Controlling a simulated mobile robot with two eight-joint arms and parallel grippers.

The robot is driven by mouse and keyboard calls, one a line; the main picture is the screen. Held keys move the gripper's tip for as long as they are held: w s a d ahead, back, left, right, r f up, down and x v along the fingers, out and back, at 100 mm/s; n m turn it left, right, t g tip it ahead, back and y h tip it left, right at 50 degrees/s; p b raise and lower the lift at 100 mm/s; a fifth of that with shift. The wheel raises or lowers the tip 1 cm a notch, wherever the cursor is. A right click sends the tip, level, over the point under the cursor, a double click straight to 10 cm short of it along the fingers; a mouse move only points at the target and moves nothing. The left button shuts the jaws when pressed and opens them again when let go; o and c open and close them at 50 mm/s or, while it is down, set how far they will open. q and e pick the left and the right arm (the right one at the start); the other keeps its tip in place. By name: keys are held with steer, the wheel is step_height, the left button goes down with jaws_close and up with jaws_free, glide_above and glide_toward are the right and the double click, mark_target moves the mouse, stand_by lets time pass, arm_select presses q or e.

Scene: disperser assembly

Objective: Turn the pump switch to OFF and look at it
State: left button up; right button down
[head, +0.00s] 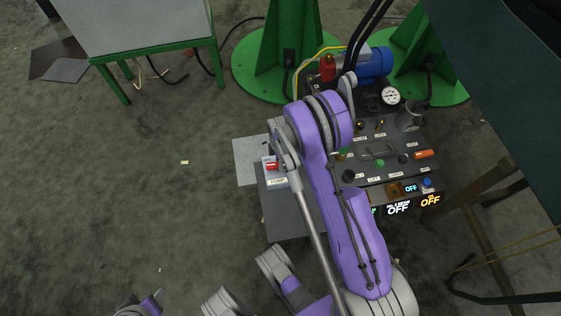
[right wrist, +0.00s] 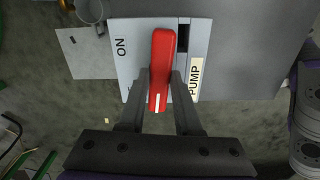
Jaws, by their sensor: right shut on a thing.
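The pump switch is a red lever (right wrist: 162,60) on a light plate (right wrist: 125,70) marked ON at its upper left and PUMP at its right. In the right wrist view the lever lies almost straight up and down, its white-marked end toward my gripper. My right gripper (right wrist: 159,98) has one finger on each side of the lever's lower part and is shut on it. In the head view the red lever (head: 271,166) shows small at the panel's left edge, above a PUMP label (head: 277,181). Any OFF mark on the plate is hidden. My left gripper is not in view.
The dark control panel (head: 375,150) holds knobs, a gauge (head: 390,95) and an orange handle (head: 424,154). Lit displays (head: 398,208) at its front read OFF. Green stands (head: 275,65) and a blue motor (head: 370,62) are behind. The carpet at left is mostly clear.

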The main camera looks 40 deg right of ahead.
steer(key=shift+n, duration=0.7)
steer(key=c, duration=0.6)
jaws_free()
step_height(320, 180, up, 11)
steer(key=p, duration=0.3)
steer(key=shift+f, duration=0.1)
